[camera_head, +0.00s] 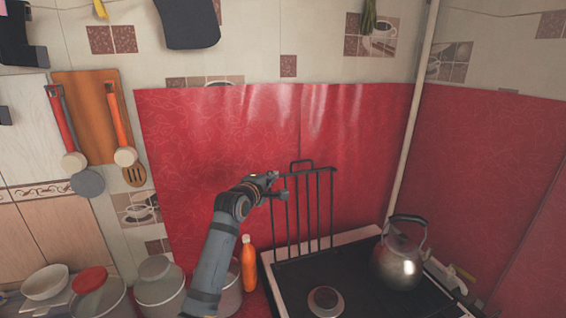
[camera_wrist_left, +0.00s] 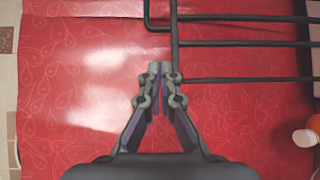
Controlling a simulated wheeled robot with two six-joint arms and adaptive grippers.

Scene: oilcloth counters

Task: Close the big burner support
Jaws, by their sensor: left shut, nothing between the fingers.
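The big burner support (camera_head: 317,215) is a black wire grate standing upright at the back of the stove (camera_head: 345,285), near the red wall covering. My left gripper (camera_head: 276,186) is at the grate's upper left side, its fingers shut with nothing between them. In the left wrist view the grate's bars (camera_wrist_left: 240,43) run across the top and right, and the shut fingertips (camera_wrist_left: 160,68) are right beside one bar; I cannot tell whether they touch it. My right gripper is in neither view.
A metal kettle (camera_head: 399,258) stands on the right of the stove. An orange bottle (camera_head: 248,265) stands just left of the stove, near my left arm. Pots and bowls (camera_head: 158,285) crowd the lower left. The stove's front left shows a bare burner (camera_head: 325,301).

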